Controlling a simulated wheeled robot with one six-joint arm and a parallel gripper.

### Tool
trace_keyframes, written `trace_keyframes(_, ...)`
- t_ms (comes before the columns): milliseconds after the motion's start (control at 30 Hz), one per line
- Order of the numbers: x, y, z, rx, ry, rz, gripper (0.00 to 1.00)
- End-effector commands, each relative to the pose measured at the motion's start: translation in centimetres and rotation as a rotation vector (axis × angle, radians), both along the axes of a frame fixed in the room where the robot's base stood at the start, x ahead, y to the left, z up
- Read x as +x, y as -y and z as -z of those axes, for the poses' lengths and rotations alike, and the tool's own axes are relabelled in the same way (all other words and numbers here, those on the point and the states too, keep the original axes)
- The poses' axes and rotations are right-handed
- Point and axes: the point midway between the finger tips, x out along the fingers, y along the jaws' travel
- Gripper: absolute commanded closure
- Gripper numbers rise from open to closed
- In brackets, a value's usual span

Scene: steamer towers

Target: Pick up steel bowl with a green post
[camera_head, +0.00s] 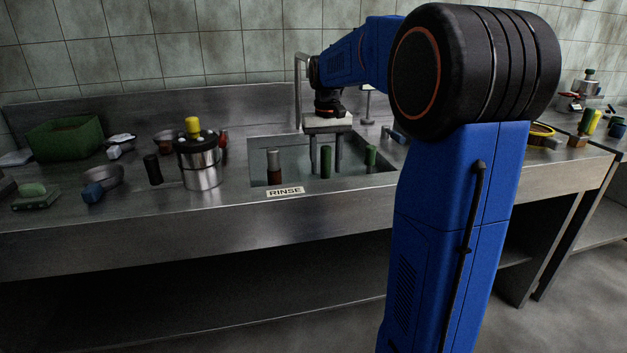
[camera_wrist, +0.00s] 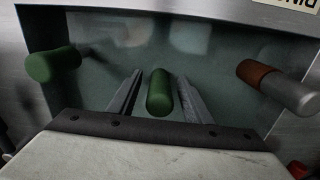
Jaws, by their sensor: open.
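A green post (camera_head: 326,163) stands upright in the sink, and in the wrist view it also shows (camera_wrist: 159,92) between my two fingers. My gripper (camera_wrist: 160,77) is open and points down into the sink, with a gap on each side of the post. In the head view my gripper (camera_head: 326,170) hangs over the sink's middle. A second green post (camera_head: 370,155) stands to the right; it is at the left in the wrist view (camera_wrist: 52,64). I cannot make out a bowl under either green post.
A grey and brown post (camera_head: 273,167) stands in the sink's left part. A steel pot (camera_head: 201,165) with a yellow knob stands left of the sink (camera_head: 300,185). A steel bowl (camera_head: 108,175), a blue piece (camera_head: 92,193) and a green bin (camera_head: 65,138) are farther left.

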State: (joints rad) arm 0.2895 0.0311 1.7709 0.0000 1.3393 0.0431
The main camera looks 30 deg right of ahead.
Motion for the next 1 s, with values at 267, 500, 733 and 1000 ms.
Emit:
trace_keyframes(267, 0.0, 0.0, 2.3, 0.000, -0.001, 0.000, 0.55)
trace_keyframes(500, 0.0, 0.0, 2.3, 0.000, 0.000, 0.000, 0.65)
trace_keyframes(733, 0.0, 0.0, 2.2, 0.000, 0.001, 0.000, 1.00)
trace_keyframes(1000, 0.0, 0.0, 1.7, -0.001, 0.002, 0.000, 1.00)
